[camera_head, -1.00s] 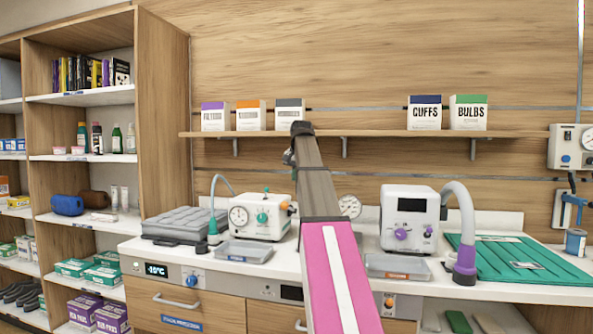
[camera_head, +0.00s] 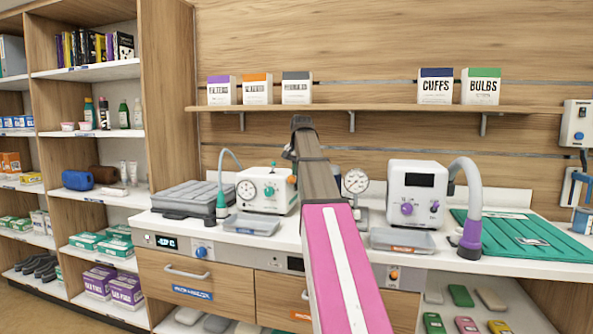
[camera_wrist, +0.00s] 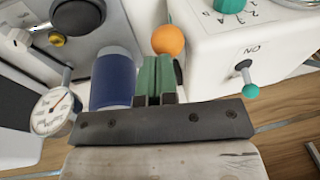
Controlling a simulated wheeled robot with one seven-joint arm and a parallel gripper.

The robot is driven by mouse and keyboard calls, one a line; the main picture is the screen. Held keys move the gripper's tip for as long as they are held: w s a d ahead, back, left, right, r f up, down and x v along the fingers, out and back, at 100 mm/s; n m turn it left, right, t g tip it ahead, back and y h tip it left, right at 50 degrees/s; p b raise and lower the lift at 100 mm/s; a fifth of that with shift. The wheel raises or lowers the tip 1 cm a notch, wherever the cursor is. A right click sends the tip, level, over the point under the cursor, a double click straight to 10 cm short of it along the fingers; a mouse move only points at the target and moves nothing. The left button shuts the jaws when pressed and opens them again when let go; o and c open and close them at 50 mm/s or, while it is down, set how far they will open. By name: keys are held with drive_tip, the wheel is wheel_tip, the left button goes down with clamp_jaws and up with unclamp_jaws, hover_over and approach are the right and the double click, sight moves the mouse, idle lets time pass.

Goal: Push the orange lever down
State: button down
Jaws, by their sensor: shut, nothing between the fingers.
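The orange lever's round orange knob (camera_wrist: 168,40) shows in the wrist view beside the white unit (camera_wrist: 225,35). In the head view the orange knob (camera_head: 292,179) sits at the right side of the white unit (camera_head: 262,202), partly behind my arm. My gripper (camera_wrist: 157,62) is shut and empty, its green fingers pressed together. The fingertips lie just below the orange knob in the wrist picture, close to it; I cannot tell whether they touch. The lever's stem is hidden. In the head view my arm hides the gripper. A teal-tipped lever (camera_wrist: 251,90) also stands on the white unit.
A dark blue cylinder (camera_wrist: 113,78) stands close left of my fingers in the wrist view, with a gauge (camera_wrist: 56,111) further left. A purple-knobbed device (camera_head: 415,207) and a clear tray (camera_head: 402,240) are right of my arm. A shelf (camera_head: 385,107) runs above.

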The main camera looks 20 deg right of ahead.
drive_tip(key=s+f+t+h, duration=0.1)
drive_tip(key=f+t, duration=0.1)
drive_tip(key=f, duration=0.1)
drive_tip(key=s+a+f+t+h, duration=0.1)
drive_tip(key=f+t, duration=0.1)
drive_tip(key=f, duration=0.2)
drive_tip(key=f+t+h, duration=0.2)
drive_tip(key=f, duration=0.1)
drive_tip(key=shift+s+a+f+n, duration=0.3)
drive_tip(key=shift+s+a+f, duration=0.1)
drive_tip(key=shift+w+f, duration=0.15)
drive_tip(key=shift+f, duration=0.3)
drive_tip(key=shift+d+f, duration=0.1)
drive_tip(key=shift+f, duration=0.5)
